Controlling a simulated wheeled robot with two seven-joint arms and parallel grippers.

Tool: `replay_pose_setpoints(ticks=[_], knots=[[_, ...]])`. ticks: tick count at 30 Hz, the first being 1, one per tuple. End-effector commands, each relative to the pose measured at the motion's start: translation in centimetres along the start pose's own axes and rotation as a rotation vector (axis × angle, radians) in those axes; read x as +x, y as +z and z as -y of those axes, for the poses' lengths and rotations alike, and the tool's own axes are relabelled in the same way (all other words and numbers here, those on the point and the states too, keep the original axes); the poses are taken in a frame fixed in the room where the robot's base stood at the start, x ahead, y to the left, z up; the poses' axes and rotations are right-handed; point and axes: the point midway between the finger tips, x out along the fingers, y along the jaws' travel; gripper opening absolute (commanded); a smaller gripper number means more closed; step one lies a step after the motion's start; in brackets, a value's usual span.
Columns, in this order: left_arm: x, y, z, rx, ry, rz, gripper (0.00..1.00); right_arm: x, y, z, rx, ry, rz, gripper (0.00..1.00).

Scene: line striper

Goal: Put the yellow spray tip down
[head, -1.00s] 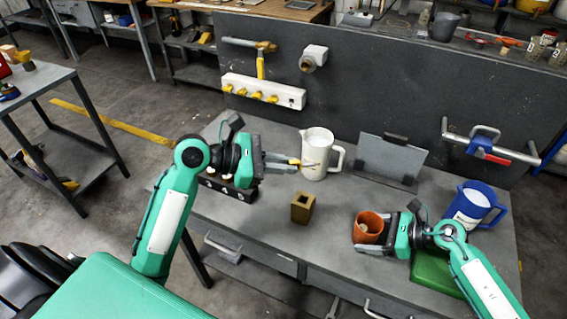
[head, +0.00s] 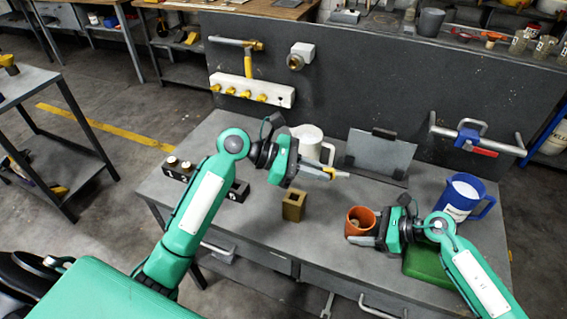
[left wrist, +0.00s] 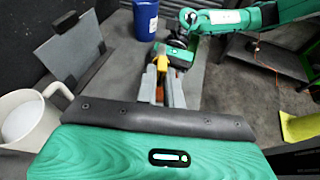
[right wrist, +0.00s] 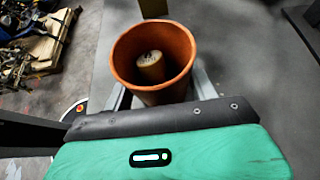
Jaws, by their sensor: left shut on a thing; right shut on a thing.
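The yellow spray tip (head: 328,171) is in the jaws of my left gripper (head: 334,174), held above the bench between the white pitcher and the brass block. In the left wrist view the yellow tip (left wrist: 162,62) shows at the far end of the fingers (left wrist: 161,88). My right gripper (head: 362,241) is shut on the orange cup (head: 358,228), which is upright at the bench's front right. The right wrist view looks into the cup (right wrist: 125,75); a small round-topped piece (right wrist: 150,66) lies inside it. Part of the spray tip is hidden by the fingers.
A square brass block (head: 293,207) with a hole stands below the left gripper. The white pitcher (head: 306,134) and a grey panel (head: 380,156) stand behind. A blue jug (head: 461,195) and green pad (head: 428,264) are right. A black holder (head: 237,192) is left. Bare bench shows front left.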

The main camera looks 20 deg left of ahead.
Motion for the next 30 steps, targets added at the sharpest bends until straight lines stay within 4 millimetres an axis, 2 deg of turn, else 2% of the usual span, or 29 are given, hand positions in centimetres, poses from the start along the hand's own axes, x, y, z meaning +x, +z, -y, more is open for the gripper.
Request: replay_pose_setpoints(ticks=[1, 3, 6, 9, 17, 30], knots=[[1.8, 0.3, -0.1, 0.005, -0.054, 0.003, 0.00, 0.0, 0.0, 0.0, 0.000, 0.000, 0.000, 0.45], [4.0, 0.5, 0.0, 0.009, -0.122, 0.004, 0.00, 0.0, 0.0, 0.0, 0.000, 0.000, -0.001, 0.45], [6.4, 0.7, 0.2, 0.015, -0.198, 0.002, 0.00, 0.0, 0.0, 0.0, 0.000, 0.000, -0.001, 0.45], [7.9, 0.7, 0.5, 0.020, -0.248, -0.002, 0.00, 0.0, 0.0, 0.0, 0.000, 0.000, -0.001, 0.45], [9.1, -0.3, 0.8, 0.020, -0.279, -0.006, 0.00, 0.0, -0.1, 0.0, 0.000, 0.000, -0.001, 0.45], [10.7, -5.0, 1.2, 0.019, -0.278, -0.005, 0.00, 0.0, 0.0, 0.0, 0.000, 0.000, -0.001, 0.45]])
